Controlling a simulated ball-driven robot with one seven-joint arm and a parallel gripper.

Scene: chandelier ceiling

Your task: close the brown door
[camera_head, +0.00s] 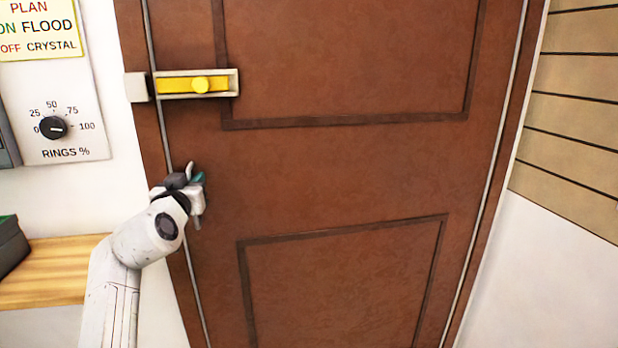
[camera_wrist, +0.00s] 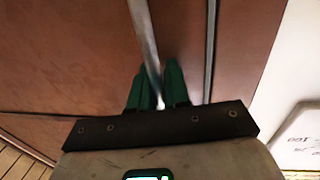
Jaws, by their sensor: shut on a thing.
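The brown door (camera_head: 330,170) fills the middle of the head view and stands in its frame, flush or nearly so; I cannot tell if it is fully closed. My gripper (camera_head: 197,178) is at the door's left edge, below the bolt. In the wrist view my gripper (camera_wrist: 158,80) has its green fingers shut around a thin metal bar, the door handle (camera_wrist: 143,35). In the head view the handle is mostly hidden by my gripper. A yellow sliding bolt (camera_head: 178,86) sits in a pale housing on the door's upper left, beside a pale block on the frame.
Left of the door is a wall panel with a rings dial (camera_head: 53,127) and a sign (camera_head: 40,28). A wooden counter (camera_head: 55,268) with a dark box (camera_head: 10,245) stands below it. Wooden slats (camera_head: 580,100) cover the upper wall at the right.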

